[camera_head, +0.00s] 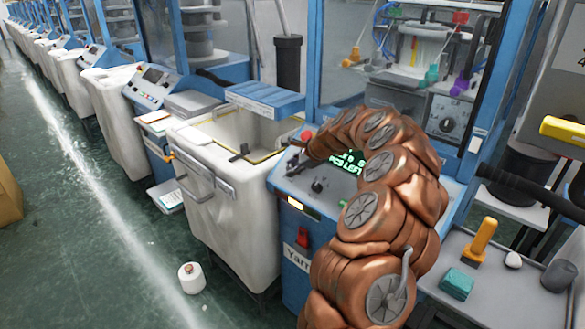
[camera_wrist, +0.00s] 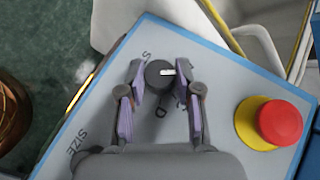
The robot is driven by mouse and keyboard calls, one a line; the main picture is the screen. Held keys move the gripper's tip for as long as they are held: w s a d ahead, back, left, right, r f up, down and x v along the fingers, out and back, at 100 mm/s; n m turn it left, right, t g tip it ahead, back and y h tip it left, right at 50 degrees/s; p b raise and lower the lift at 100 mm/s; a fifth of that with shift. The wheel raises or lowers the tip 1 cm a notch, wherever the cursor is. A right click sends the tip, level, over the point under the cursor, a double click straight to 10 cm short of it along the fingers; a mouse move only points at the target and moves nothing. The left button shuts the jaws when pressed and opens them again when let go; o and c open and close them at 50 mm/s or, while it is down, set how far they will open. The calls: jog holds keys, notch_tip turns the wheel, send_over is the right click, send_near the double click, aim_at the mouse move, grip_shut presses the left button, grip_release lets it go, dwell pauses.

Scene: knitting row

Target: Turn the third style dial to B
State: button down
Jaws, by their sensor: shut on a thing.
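In the wrist view a dark round style dial (camera_wrist: 154,80) sits on the grey control panel, with a white mark pointing to the right. The letters "ST" show above left of it and a "D" below it; other letters are hidden by my fingers. My gripper (camera_wrist: 159,80) has its two purple-padded fingers on either side of the dial, shut on it. In the head view my gripper (camera_head: 292,165) is at the panel's left end, below the red button, and the dial is hidden there. I cannot tell the machine's place in the row.
A red stop button on a yellow base (camera_wrist: 280,122) is right of my gripper. A "SIZE" label (camera_wrist: 77,143) lies lower left; another dark knob (camera_head: 317,187) is close by. A white bin (camera_head: 225,210) stands left of the panel; a grey tool tray (camera_head: 500,290) is at right.

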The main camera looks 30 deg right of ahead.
jog(key=shift+s+a+f+m+t+h, duration=0.1)
jog(key=shift+a+f+m+t+h, duration=0.1)
jog(key=shift+m+t+h, duration=0.45)
jog(key=shift+d+m+t, duration=0.1)
jog(key=shift+m+t, duration=0.25)
jog(key=shift+m, duration=0.1)
jog(key=c, duration=0.8)
grip_release()
jog(key=shift+r, duration=0.1)
jog(key=shift+r, duration=0.1)
jog(key=shift+v, duration=3.7)
